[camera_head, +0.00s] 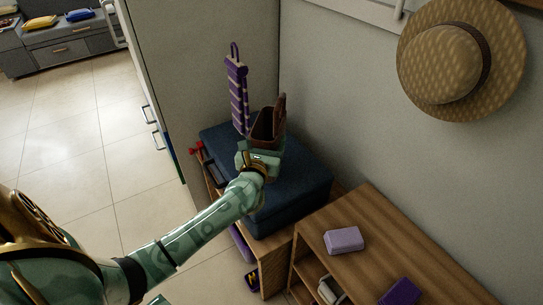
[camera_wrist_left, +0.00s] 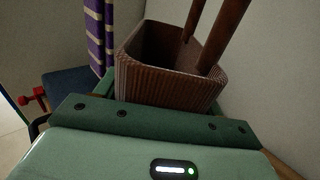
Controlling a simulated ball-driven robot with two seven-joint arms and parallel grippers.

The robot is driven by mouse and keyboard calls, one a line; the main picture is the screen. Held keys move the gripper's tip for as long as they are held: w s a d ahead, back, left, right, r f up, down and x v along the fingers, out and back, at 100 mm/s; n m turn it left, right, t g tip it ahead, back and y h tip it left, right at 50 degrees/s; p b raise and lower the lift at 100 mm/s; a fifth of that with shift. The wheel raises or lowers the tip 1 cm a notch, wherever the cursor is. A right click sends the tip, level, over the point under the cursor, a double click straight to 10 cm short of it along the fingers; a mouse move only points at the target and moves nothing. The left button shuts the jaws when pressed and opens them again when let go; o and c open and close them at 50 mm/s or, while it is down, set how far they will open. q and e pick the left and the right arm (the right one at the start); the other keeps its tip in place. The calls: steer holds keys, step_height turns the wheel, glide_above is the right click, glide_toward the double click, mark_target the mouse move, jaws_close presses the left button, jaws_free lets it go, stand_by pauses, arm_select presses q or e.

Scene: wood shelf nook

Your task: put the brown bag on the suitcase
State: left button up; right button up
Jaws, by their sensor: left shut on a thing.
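The blue suitcase (camera_head: 290,200) lies flat on a wooden shelf unit in the corner, in the head view; a bit of it shows at the left of the left wrist view (camera_wrist_left: 72,84). The brown bag (camera_head: 264,128), open at the top with tall handles, is over the suitcase. It fills the middle of the left wrist view (camera_wrist_left: 165,82). My left gripper (camera_head: 258,155) is shut on the brown bag from the near side. Its fingertips are largely hidden, and I cannot tell whether the bag touches the suitcase. My right gripper is not in view.
A wooden shelf (camera_head: 375,240) at right holds a lilac block (camera_head: 344,241) and a purple item (camera_head: 400,292). A straw hat (camera_head: 460,60) hangs on the wall.

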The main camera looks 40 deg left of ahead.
arm_select(q)
steer(key=shift+w+a+f, duration=0.15)
steer(key=shift+w+f, duration=0.3)
steer(key=shift+f, duration=0.15)
steer(key=f+b, duration=0.3)
steer(key=f, duration=0.1)
steer(key=shift+w, duration=0.3)
steer(key=shift+r, duration=0.25)
steer(key=shift+f, duration=0.1)
steer(key=o, duration=1.1)
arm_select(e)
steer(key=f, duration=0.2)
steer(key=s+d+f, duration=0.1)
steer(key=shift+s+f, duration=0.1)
